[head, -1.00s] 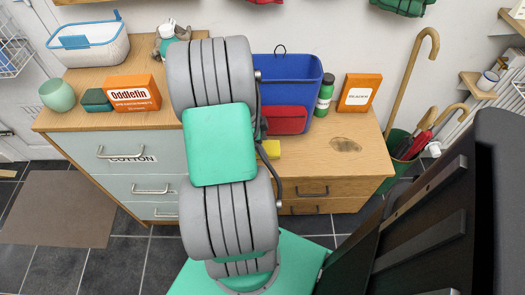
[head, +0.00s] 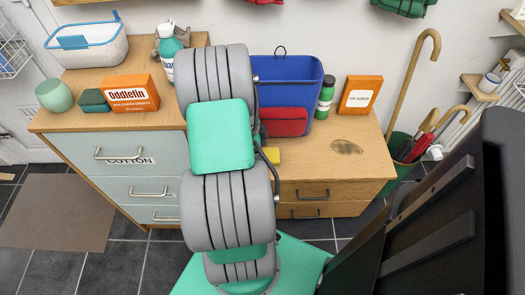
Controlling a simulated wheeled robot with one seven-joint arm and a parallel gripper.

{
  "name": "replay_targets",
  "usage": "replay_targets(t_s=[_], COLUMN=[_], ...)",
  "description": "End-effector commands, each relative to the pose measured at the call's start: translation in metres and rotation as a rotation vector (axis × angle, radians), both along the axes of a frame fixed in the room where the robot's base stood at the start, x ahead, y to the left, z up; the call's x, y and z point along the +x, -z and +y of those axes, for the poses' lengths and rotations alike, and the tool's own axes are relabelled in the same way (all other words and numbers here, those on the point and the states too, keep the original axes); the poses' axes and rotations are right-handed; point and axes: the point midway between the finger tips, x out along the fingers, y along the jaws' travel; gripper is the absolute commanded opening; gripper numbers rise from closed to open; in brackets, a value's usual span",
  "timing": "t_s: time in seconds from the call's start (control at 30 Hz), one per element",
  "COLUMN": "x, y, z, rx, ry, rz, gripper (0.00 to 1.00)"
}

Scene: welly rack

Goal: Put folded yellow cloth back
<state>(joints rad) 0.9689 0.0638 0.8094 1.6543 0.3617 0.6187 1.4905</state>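A small patch of yellow (head: 272,155), probably the folded yellow cloth, shows at the front edge of the low wooden cabinet's top (head: 345,165), below the blue bin's red pocket. My arm covers its left part, so I cannot tell whether it lies on the wood or is held. My gripper is hidden behind my own grey and green arm links, and its fingers do not show.
A blue bin (head: 290,85) with a red pocket (head: 284,122), a green bottle (head: 325,95) and an orange box (head: 360,95) stand on the low cabinet. An Oddlefin box (head: 130,95), teal bottle (head: 171,45) and basket (head: 90,45) stand on the left dresser. Canes stand at right.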

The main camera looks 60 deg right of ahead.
Motion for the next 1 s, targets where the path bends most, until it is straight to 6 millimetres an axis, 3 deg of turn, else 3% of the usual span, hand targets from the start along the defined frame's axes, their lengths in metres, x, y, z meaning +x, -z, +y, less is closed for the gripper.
replay_targets(t_s=[0.3, 0.7, 0.83, 1.0], x=[0.001, 0.026, 0.03, 0.031], y=[-0.009, -0.099, -0.115, -0.119], z=[0.0, 0.012, 0.015, 0.017], rx=[-0.002, -0.003, -0.002, 0.0], ry=[-0.001, -0.002, -0.001, -0.001], rz=[-0.001, -0.002, -0.001, 0.0], gripper=[0.83, 0.83, 0.83, 0.83])
